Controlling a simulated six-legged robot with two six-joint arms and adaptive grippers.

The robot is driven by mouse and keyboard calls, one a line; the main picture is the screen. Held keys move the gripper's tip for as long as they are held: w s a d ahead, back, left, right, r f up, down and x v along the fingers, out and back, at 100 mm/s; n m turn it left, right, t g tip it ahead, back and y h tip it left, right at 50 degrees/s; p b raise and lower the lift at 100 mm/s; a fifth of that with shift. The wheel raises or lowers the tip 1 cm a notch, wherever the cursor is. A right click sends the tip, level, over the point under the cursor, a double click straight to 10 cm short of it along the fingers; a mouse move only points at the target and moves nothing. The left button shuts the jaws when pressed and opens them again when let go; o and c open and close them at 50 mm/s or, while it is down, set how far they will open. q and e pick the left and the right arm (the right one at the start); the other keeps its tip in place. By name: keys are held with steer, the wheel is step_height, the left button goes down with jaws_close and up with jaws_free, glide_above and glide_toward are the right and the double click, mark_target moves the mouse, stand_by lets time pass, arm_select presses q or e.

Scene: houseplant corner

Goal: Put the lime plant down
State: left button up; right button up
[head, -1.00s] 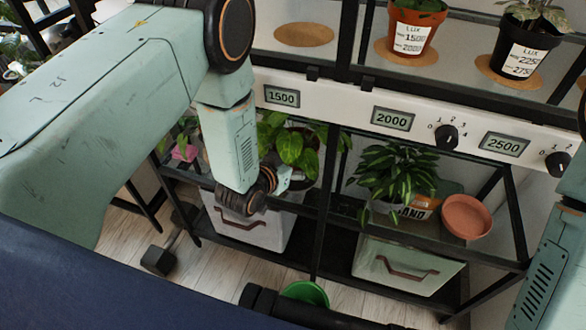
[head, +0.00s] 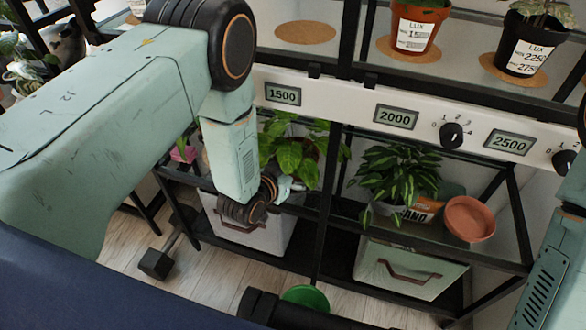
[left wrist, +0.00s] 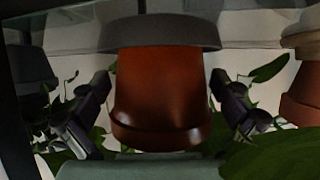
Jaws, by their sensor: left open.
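The lime plant (head: 288,155), with bright yellow-green leaves, is on the middle shelf just beyond my left gripper (head: 284,190). In the head view its pot is mostly hidden by leaves and my arm. The left wrist view looks upside down and shows a terracotta pot (left wrist: 160,88) upright on a grey saucer (left wrist: 160,33). My left gripper's two fingers (left wrist: 162,108) stand open on either side of this pot, with visible gaps. Leaves hang around the pot's rim. My right gripper is out of view; only part of the right arm shows.
Potted plants with lux labels stand on the upper shelf. A dial panel (head: 350,105) runs above my gripper. Bins sit below.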

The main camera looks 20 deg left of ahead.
arm_select(q)
steer(key=shift+w+r+p, duration=0.1)
steer(key=shift+r+p, duration=0.2)
steer(key=shift+r, duration=0.1)
steer(key=p+v, duration=0.4)
steer(key=v, duration=0.8)
steer(key=shift+f, duration=0.15)
steer(key=b+x, duration=0.4)
steer(key=x, duration=0.8)
steer(key=shift+f+b, duration=0.25)
steer(key=shift+b, duration=0.05)
steer(key=shift+f, duration=0.15)
steer(key=shift+r, duration=0.5)
steer(key=shift+a, duration=0.1)
